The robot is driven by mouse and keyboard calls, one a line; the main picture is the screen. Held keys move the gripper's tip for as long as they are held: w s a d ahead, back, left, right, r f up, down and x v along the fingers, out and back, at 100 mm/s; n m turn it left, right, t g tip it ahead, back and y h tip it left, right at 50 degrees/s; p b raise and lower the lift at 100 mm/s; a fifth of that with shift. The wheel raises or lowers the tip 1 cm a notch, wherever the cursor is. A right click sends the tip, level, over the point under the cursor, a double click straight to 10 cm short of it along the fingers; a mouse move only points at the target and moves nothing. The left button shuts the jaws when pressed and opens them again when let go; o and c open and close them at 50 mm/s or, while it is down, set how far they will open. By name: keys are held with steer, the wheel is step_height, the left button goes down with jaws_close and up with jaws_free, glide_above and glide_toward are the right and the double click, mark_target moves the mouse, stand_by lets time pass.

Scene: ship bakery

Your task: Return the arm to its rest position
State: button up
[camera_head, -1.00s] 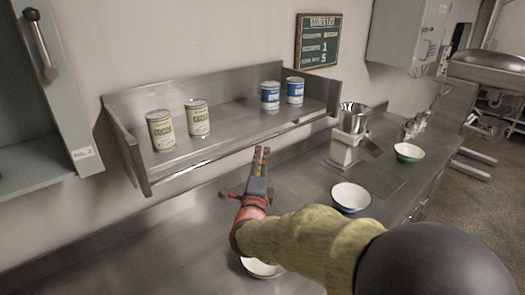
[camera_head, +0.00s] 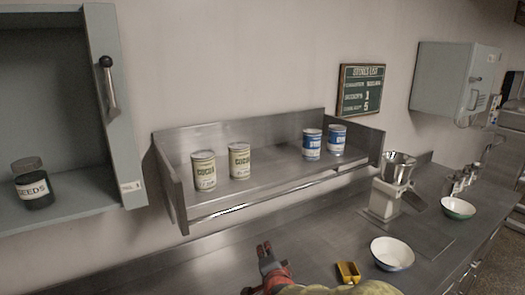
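My gripper (camera_head: 265,250) shows at the bottom middle of the head view, above the steel counter and below the wall shelf. Its dark fingertips point up in the picture, with a red part behind them and my yellow-sleeved arm at the bottom edge. I see nothing held between the fingers. They look close together, but the view is too small to tell whether they are open or shut. Most of my arm is cut off by the lower edge.
The steel shelf (camera_head: 280,187) holds two cocoa tins (camera_head: 204,171) and two blue tins (camera_head: 312,145). An open cabinet (camera_head: 130,160) holds a seeds jar (camera_head: 31,184).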

steer(key=s+d+f+n+g+y+b, duration=0.15)
steer(key=s+n+g, duration=0.3)
steer(key=s, duration=0.45)
steer(key=s+d+f+n+g, duration=0.1)
steer(key=s+f+n+g, duration=0.3)
steer(key=s, duration=0.6)
steer(key=s+d+r+n+h+b, duration=0.1)
steer(key=s+d+r+n, duration=0.1)
steer(key=s+d+r, duration=0.4)
steer(key=s+d+r+n+h+b, duration=0.1)
steer(key=s+d+r+h, duration=0.1)
steer(key=s+d, duration=0.7)
step_height(320, 180, down, 20)
steer(key=a+b, duration=0.1)
steer(key=b, duration=1.8)
steer(key=shift+s+t+b, duration=0.2)
steer(key=shift+t+b, duration=0.1)
steer(key=shift+t, duration=0.05)
